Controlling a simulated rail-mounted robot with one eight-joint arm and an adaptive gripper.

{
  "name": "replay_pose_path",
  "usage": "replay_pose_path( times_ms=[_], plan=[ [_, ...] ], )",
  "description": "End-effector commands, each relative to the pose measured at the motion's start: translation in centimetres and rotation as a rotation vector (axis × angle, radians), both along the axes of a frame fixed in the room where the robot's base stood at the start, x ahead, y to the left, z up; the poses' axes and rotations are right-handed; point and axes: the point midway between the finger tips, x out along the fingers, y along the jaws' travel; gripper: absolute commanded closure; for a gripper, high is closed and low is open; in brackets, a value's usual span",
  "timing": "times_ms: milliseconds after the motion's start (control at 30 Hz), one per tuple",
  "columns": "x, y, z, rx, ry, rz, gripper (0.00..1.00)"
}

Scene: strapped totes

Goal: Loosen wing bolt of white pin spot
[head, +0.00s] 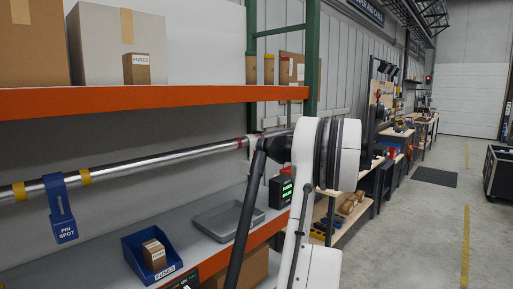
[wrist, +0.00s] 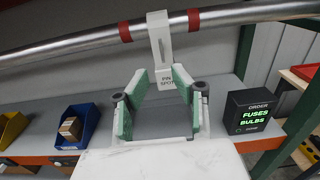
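The white pin spot (wrist: 159,35) hangs from a silver bar (wrist: 80,45) between two red bands in the wrist view. Its labelled lower end lies between the fingertips of my gripper (wrist: 161,82) in the picture. The green-padded fingers are spread apart, with gaps beside the pin spot; I cannot tell the depth between them. I cannot make out the wing bolt. In the head view my arm covers the gripper and most of the bar's right end. A blue pin spot (head: 61,210) hangs at the left between yellow bands.
An orange-edged shelf (head: 150,99) with cartons runs above the bar. On the grey bench below are a blue bin (head: 135,258) with a fuse box, a grey tray (head: 213,224) and an order display (wrist: 255,113). A green upright (head: 312,55) stands near my arm.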

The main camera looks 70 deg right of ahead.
Motion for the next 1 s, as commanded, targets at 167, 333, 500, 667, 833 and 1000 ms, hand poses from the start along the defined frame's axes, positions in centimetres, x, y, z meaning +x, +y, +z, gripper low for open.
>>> replay_pose_path(
  times_ms=[167, 333, 500, 667, 833, 1000],
  plan=[
    [0.8, -0.7, 0.0, 0.004, -0.006, -0.002, 0.75],
    [3.4, -1.8, 0.1, 0.003, -0.006, -0.001, 0.75],
    [6.4, -3.1, 0.1, 0.002, -0.004, -0.001, 0.75],
    [9.0, -4.3, 0.1, 0.002, -0.004, -0.001, 0.75],
    [11.1, -5.2, 0.1, 0.001, -0.004, -0.002, 0.75],
    [12.1, -5.7, 0.1, 0.001, -0.004, -0.002, 0.75]
  ],
)
